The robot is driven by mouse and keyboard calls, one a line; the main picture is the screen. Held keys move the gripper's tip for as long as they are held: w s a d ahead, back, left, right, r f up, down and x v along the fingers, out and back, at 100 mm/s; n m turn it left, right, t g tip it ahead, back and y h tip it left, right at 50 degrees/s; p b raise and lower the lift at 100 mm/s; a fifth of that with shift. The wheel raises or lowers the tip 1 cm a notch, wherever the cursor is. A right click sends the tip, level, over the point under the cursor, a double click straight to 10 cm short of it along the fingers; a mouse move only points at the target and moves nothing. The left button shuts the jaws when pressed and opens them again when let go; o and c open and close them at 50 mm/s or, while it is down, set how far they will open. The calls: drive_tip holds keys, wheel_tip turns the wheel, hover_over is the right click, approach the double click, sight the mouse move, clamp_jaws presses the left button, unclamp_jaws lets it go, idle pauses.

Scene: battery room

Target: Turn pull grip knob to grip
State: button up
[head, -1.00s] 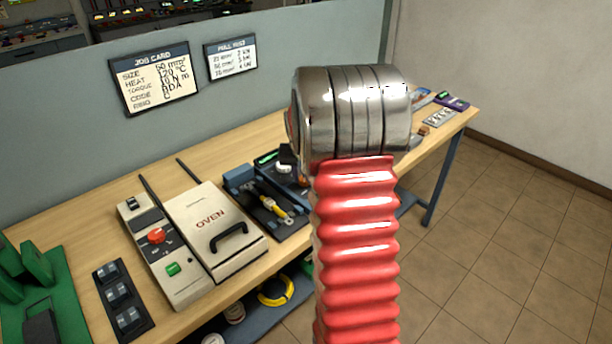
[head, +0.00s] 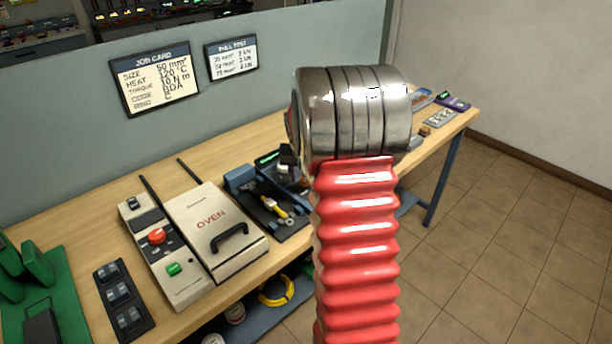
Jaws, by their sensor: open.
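The pull tester, a blue and black device (head: 241,181), lies on the bench right of the oven, with a yellow-handled cable piece (head: 272,206) in it. Its grip knob, a white round knob a moment ago, is now covered. A small dark part that looks like a finger of my gripper (head: 287,155) shows at the left edge of my red and metal arm, over the knob's place. The rest of my gripper is hidden behind the arm. Whether it touches the knob cannot be seen.
A cream oven (head: 215,231) with a black handle stands left of the tester. Beside it is a control box (head: 165,255) with red and green knobs. A black switch strip (head: 123,300) and a green fixture (head: 45,285) lie further left. Job card (head: 155,78) hangs on the partition.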

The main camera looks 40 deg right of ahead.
drive_tip(key=shift+r, duration=0.1)
drive_tip(key=v, duration=1.3)
drive_tip(key=shift+r, duration=0.3)
drive_tip(key=shift+a, duration=0.1)
drive_tip(key=s+a+n+y, duration=0.1)
drive_tip(key=s+a+n, duration=0.2)
drive_tip(key=s+a, duration=0.4)
drive_tip(key=s+a+r+n+t+y, duration=0.1)
drive_tip(key=s+a+n, duration=0.2)
drive_tip(key=s+a, duration=0.4)
drive_tip(key=s+a+r+n+t+y, duration=0.1)
drive_tip(key=s+a, duration=0.6)
drive_tip(key=a, duration=1.1)
drive_tip(key=shift+a+r+n, duration=0.2)
drive_tip(key=shift+a+n, duration=0.05)
drive_tip(key=shift+n, duration=0.65)
